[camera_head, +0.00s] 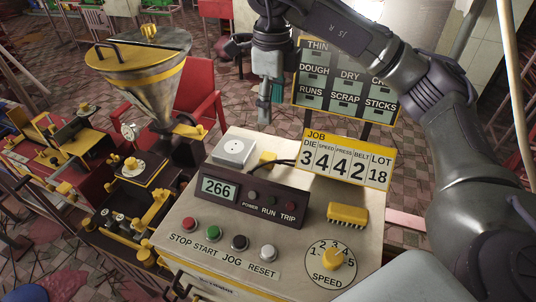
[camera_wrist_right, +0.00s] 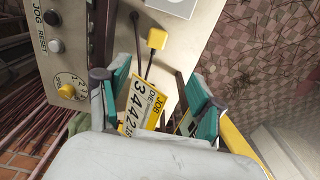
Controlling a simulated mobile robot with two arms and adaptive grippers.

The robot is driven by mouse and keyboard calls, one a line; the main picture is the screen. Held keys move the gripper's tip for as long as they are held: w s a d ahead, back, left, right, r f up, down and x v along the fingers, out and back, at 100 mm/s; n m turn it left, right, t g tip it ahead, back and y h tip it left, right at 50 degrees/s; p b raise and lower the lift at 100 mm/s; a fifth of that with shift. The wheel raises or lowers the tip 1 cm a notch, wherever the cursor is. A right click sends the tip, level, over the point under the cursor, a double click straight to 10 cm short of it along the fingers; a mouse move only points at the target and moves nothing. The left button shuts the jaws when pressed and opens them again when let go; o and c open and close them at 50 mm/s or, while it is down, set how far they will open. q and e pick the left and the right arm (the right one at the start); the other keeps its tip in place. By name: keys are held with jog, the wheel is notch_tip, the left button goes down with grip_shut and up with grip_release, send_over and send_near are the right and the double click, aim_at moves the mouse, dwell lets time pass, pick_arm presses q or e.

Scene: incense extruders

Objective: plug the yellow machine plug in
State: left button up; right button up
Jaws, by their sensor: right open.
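The yellow plug (camera_head: 267,159) lies on the cream console top (camera_head: 330,255), beside the white socket box (camera_head: 234,151). A dark cable runs from the plug to the right, behind the display unit. In the right wrist view the plug (camera_wrist_right: 156,38) is apart from the socket box (camera_wrist_right: 174,5), which is cut off by the top edge. My right gripper (camera_head: 266,115) is open and empty, above and behind the console's far edge. In the wrist view its teal-padded fingers (camera_wrist_right: 158,76) are spread, with the plug beyond their tips. My left gripper is not in view.
A dark display unit (camera_head: 251,196) reading 266 and a yellow JOB sign (camera_head: 345,160) stand close to the plug. A yellow brush (camera_head: 347,214) and speed knob (camera_head: 332,259) are at the right. A hopper machine (camera_head: 140,75) stands left. A sign board (camera_head: 347,85) rises behind.

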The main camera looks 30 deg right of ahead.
jog(key=p, duration=0.1)
send_over(268, 155)
jog(key=f, duration=0.8)
jog(key=shift+d+f, duration=0.2)
jog(key=shift+d, duration=0.2)
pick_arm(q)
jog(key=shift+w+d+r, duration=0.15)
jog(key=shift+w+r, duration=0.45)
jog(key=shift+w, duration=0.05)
pick_arm(e)
jog(key=shift+f, duration=0.1)
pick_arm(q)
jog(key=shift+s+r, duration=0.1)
pick_arm(e)
jog(key=shift+a+f+p, duration=0.15)
jog(key=shift+f+p, duration=0.1)
jog(key=shift+p, duration=0.25)
jog(key=f, duration=0.1)
jog(key=f+p, duration=0.2)
jog(key=shift+s+a+f, duration=0.1)
jog(key=shift+a+f, duration=0.15)
jog(key=shift+f, duration=0.6)
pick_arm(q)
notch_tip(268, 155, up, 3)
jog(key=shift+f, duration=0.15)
